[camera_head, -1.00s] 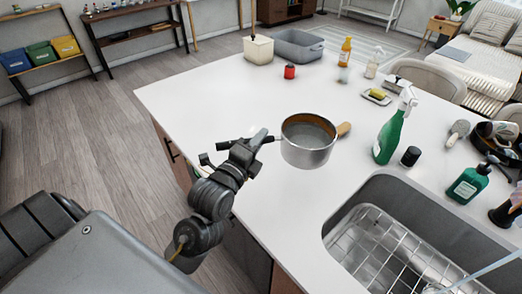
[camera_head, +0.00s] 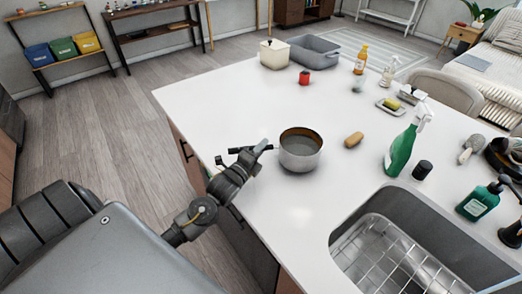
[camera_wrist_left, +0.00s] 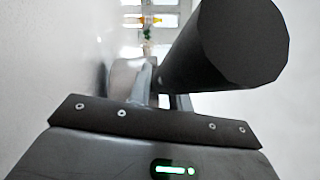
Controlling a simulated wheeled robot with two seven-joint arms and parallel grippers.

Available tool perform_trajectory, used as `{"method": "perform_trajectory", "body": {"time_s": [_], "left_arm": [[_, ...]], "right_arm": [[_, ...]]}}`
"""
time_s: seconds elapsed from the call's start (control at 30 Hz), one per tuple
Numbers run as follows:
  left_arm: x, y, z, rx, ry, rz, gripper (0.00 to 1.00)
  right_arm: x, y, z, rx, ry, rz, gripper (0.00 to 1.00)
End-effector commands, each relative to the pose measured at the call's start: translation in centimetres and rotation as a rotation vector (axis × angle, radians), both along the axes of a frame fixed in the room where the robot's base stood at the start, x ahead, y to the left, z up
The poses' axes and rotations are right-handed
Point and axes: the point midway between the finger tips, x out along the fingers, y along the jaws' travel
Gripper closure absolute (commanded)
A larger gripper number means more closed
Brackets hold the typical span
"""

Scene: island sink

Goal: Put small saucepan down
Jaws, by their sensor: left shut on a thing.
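The small saucepan (camera_head: 300,158) is a silver metal pot with a dark handle, upright at the near left part of the white island counter (camera_head: 235,105). My left gripper (camera_head: 258,150) is to the left of the pot and shut on its handle. The pot's base is on or very close to the counter; I cannot tell if it touches. In the left wrist view the dark handle (camera_wrist_left: 225,45) passes between the fingers (camera_wrist_left: 160,100) and fills the upper right. My right gripper is not in view.
A brown oval thing (camera_head: 354,139) lies right of the pot. A green spray bottle (camera_head: 402,148) and dark cup (camera_head: 422,170) stand farther right. The sink (camera_head: 400,205) with a wire rack is at the front right. A red can (camera_head: 304,77) stands farther back.

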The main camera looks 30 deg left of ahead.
Motion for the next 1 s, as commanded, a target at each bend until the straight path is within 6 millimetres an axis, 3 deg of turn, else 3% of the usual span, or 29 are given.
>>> {"method": "perform_trajectory", "body": {"time_s": [0.1,0.53,0.57,0.7,1.0], "left_arm": [[0.0,0.0,-0.9,-0.002,-0.002,0.0,1.0],[0.0,-0.1,-1.8,-0.001,-0.005,-0.001,1.0],[0.0,-0.1,-2.0,0.0,0.0,-0.001,0.78],[0.0,-0.1,-1.9,0.0,0.0,-0.001,0.59],[0.0,-0.1,-1.8,0.0,-0.001,-0.001,0.59]], "right_arm": [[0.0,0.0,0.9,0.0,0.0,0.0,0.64],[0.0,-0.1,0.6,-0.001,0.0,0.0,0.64],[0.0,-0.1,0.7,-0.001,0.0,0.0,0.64],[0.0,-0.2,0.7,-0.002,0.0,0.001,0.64],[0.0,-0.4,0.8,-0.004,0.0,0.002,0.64]]}}
